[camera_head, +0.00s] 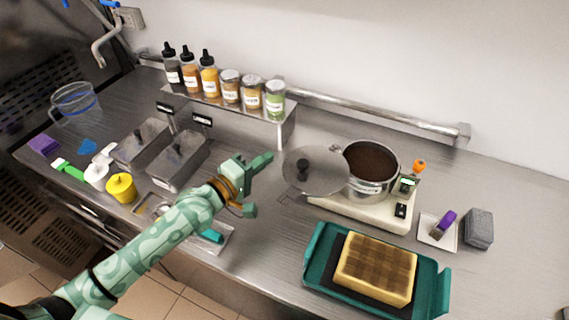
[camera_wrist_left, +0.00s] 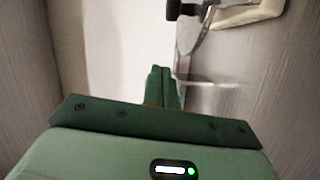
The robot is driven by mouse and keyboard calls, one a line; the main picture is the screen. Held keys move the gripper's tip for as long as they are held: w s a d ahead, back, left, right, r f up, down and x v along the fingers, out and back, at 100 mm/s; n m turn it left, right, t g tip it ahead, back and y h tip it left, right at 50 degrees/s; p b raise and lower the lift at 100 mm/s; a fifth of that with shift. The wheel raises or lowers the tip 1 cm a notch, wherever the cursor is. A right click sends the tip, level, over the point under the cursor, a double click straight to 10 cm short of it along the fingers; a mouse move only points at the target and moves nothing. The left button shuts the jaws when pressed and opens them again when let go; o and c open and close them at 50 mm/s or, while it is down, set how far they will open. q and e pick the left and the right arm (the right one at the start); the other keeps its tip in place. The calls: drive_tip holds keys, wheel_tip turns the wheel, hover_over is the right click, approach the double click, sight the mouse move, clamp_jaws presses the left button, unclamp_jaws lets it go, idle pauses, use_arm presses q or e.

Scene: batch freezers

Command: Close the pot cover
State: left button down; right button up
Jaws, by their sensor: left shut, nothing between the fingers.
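The pot (camera_head: 365,186) is steel, stands on a cream hot plate (camera_head: 372,208), and is filled with something dark brown. Its round grey cover (camera_head: 325,176) with a black knob (camera_head: 303,167) is off to the pot's left, near the rim, so the pot's top is open. Whether the cover touches the rim I cannot tell. My left gripper (camera_head: 269,159) is left of the cover, shut and empty, apart from it. In the left wrist view its closed fingers (camera_wrist_left: 162,72) point forward, with the dark knob (camera_wrist_left: 178,9) near the top edge. My right gripper is not in view.
A teal tray (camera_head: 314,246) with a brown-topped block (camera_head: 375,263) lies in front of the hot plate. Bottles and jars (camera_head: 230,87) stand on a raised shelf behind. Lidded metal containers (camera_head: 178,160) are at left. A grey block (camera_head: 478,228) is at right.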

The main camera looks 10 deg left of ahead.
sight(285, 173)
use_arm(q)
drive_tip(key=d, duration=0.5)
drive_tip(key=shift+w+f+p, duration=0.4)
